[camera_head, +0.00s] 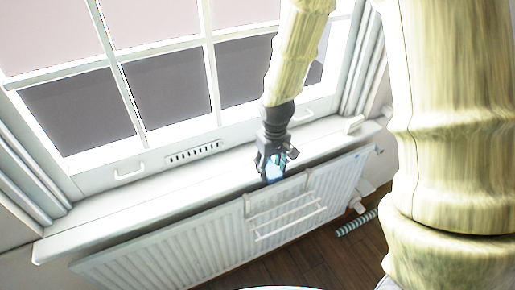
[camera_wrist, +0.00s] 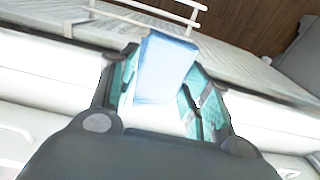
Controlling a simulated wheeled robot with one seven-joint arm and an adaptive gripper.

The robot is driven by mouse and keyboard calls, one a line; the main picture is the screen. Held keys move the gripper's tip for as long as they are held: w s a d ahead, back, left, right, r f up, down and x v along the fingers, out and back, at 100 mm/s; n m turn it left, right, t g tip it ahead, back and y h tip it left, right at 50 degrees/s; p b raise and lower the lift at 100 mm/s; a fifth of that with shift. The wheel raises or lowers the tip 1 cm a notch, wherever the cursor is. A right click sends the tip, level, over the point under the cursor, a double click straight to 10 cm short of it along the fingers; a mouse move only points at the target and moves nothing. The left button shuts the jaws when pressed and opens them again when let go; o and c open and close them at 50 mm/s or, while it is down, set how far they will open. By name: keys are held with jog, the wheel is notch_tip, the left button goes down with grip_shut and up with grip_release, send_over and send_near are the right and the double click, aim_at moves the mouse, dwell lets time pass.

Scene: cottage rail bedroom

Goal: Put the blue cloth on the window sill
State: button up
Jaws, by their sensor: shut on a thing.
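The blue cloth (camera_wrist: 163,68) is a small folded light-blue piece between the fingers of my gripper (camera_wrist: 160,85) in the wrist view. In the head view a bit of the cloth (camera_head: 274,168) shows at the fingertips, partly hidden by my gripper (camera_head: 270,165). My gripper is shut on it, pointing down, over the front part of the white window sill (camera_head: 130,212). I cannot tell whether the cloth touches the sill. The sill also shows in the wrist view (camera_wrist: 50,75).
A white radiator (camera_head: 190,250) stands below the sill, with a white rail rack (camera_head: 290,215) hung on its front. The window (camera_head: 165,85) rises behind. A small white block (camera_head: 353,124) lies at the sill's right end. The sill left of my gripper is clear.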

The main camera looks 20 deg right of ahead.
jog(key=w+d+p, duration=0.1)
jog(key=w+d, duration=0.1)
jog(key=w, duration=0.1)
jog(key=w+d+f+p, duration=0.1)
jog(key=w+d, duration=0.1)
jog(key=w, duration=0.2)
jog(key=w+d+p, duration=0.1)
jog(key=w+d, duration=0.1)
jog(key=w, duration=0.2)
jog(key=shift+w+d+f+p, duration=0.15)
jog(key=shift+d+p, duration=0.05)
jog(key=shift+p, duration=0.2)
jog(key=shift+f+p, duration=0.85)
jog(key=shift+f, duration=0.9)
jog(key=shift+f, duration=0.15)
jog(key=o, duration=0.9)
jog(key=shift+s+r+b, duration=0.2)
jog(key=shift+r+b, duration=0.8)
jog(key=shift+r, duration=2.1)
jog(key=shift+s+r+b, duration=0.15)
jog(key=shift+r+b, duration=0.8)
jog(key=shift+r, duration=2.1)
